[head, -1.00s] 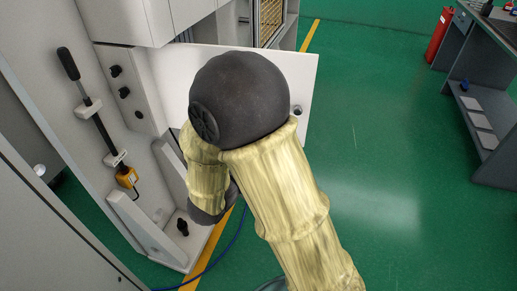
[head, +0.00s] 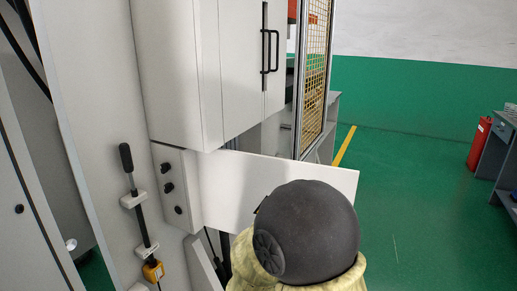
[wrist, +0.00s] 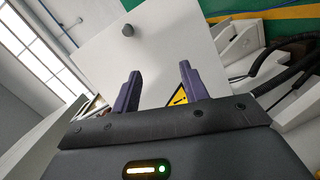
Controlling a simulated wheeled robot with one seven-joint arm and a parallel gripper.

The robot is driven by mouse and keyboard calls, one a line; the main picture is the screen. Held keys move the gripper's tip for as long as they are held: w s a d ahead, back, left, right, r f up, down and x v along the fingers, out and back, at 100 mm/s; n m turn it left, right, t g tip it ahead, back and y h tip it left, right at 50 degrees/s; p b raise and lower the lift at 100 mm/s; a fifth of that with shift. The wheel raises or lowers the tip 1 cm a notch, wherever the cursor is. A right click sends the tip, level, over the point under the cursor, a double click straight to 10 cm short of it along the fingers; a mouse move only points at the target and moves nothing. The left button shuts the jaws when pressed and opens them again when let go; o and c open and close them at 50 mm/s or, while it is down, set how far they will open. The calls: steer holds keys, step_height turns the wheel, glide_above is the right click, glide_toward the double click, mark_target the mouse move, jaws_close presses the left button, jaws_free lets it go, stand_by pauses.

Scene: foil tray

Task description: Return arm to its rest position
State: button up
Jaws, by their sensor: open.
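In the wrist view my gripper (wrist: 158,92) shows two dark purple-grey fingers standing well apart, with nothing between them. A white panel (wrist: 165,60) with a dark round knob (wrist: 128,30) lies beyond the fingers. In the head view my arm shows as a dark rounded joint with a yellowish sleeve at the bottom centre, in front of the white panel (head: 300,175). My gripper is hidden in the head view. I cannot tell how far the fingers are from the panel.
A white machine cabinet (head: 180,70) with black handles (head: 270,52) stands at left and centre. A black lever (head: 133,185) is mounted on its side. A mesh guard (head: 315,70) stands behind. Green floor (head: 420,220) is open at right, near a red extinguisher (head: 479,143) and a grey bench (head: 495,150).

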steer(key=s+d+f+m+g+y, duration=0.3)
steer(key=s+m+g+y, duration=0.1)
steer(key=s+g+y, duration=0.15)
steer(key=s+d+f+m+g+y, duration=0.3)
steer(key=s+f+m+g+y, duration=0.15)
steer(key=s, duration=0.25)
step_height(320, 180, up, 22)
steer(key=p, duration=2.1)
steer(key=shift+s+d+n+g+h, duration=0.15)
steer(key=shift+d+n+g+h, duration=0.15)
steer(key=shift+n+h, duration=0.1)
steer(key=shift+d, duration=0.1)
